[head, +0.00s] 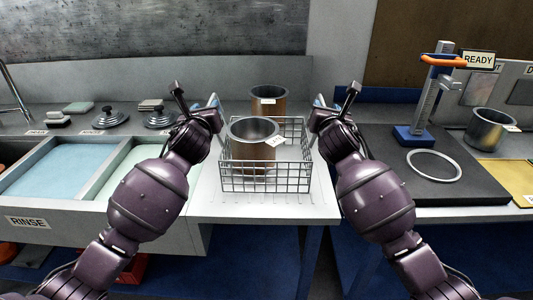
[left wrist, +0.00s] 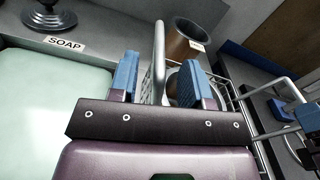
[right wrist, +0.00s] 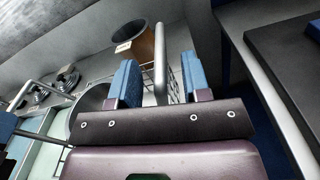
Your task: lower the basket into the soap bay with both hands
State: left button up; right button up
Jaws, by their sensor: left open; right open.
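The wire basket (head: 265,178) stands on the pale table, with a steel-and-copper pot (head: 252,140) with a white tag inside it. The soap bay (head: 128,170), filled with pale green liquid, is left of the basket; its SOAP label shows in the left wrist view. My left gripper (head: 213,103) is open at the basket's left side. In the left wrist view an upright handle (left wrist: 158,55) stands between its fingers. My right gripper (head: 321,103) is open at the right side. In the right wrist view the other handle (right wrist: 160,60) stands between its fingers.
A second pot (head: 268,101) stands behind the basket. The blue rinse bay (head: 62,170) is at far left. At right are a blue-based stand (head: 413,135), a ring (head: 434,165) and another pot (head: 488,130).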

pick_arm(q)
jog(key=shift+w, duration=0.9)
pick_arm(e)
jog(key=shift+w, duration=0.9)
pick_arm(q)
grip_shut()
pick_arm(e)
grip_shut()
jog(key=shift+r, duration=0.1)
